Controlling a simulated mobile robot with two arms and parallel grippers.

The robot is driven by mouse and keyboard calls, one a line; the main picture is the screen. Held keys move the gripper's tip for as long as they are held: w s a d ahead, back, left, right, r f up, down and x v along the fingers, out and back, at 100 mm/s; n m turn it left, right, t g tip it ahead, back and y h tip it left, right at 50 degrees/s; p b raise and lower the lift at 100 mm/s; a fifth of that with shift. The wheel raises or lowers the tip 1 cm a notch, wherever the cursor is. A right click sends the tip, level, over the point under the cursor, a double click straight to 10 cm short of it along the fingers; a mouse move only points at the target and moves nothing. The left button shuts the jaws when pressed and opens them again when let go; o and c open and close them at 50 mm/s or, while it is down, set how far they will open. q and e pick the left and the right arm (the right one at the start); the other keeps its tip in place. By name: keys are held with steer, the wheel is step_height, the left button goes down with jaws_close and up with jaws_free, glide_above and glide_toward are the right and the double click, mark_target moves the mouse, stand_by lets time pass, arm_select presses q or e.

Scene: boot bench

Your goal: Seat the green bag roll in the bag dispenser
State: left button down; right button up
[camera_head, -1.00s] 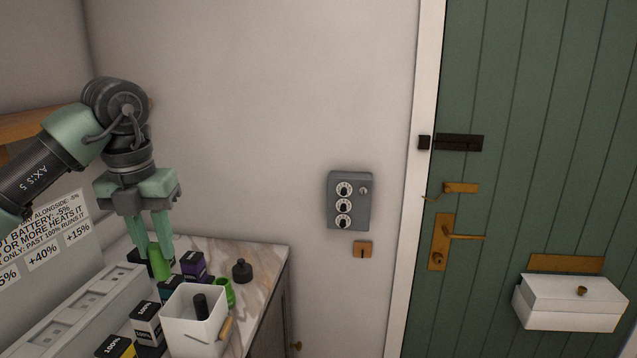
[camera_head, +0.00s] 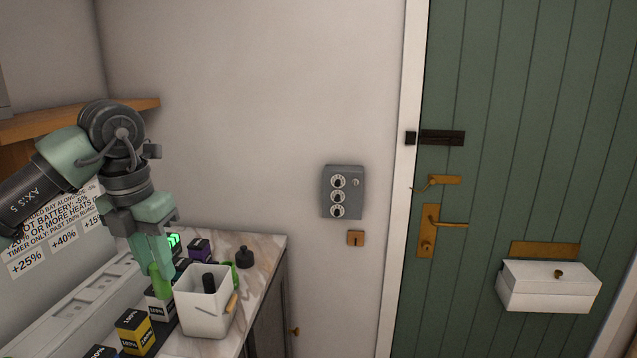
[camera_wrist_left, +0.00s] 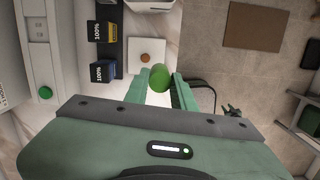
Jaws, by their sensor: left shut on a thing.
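My left gripper (camera_head: 156,270) is shut on the green bag roll (camera_head: 160,283), above the counter and left of a white caddy (camera_head: 205,320). In the left wrist view the roll (camera_wrist_left: 160,77) sits end-on between the two fingertips. I cannot tell for certain which thing is the bag dispenser. My right gripper is not in view.
Some marble counter (camera_head: 266,250) is bare at the right.

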arm_select(q)
steer(key=shift+s+d+f+m, duration=0.15)
steer(key=shift+f+m, duration=0.3)
steer(key=shift+m, duration=0.15)
steer(key=s+d+f+m+g, duration=0.1)
steer(key=s+d+f+m, duration=0.2)
steer(key=s+f+m, duration=0.6)
steer(key=s+d+f+m+g, duration=0.1)
steer(key=s+d+f+m, duration=0.3)
steer(key=m, duration=1.9)
steer(key=s+f, duration=0.5)
steer(key=f, duration=0.1)
steer(key=shift+d+f+g, duration=0.15)
steer(key=shift+f+g, duration=0.1)
steer(key=shift+g, duration=0.15)
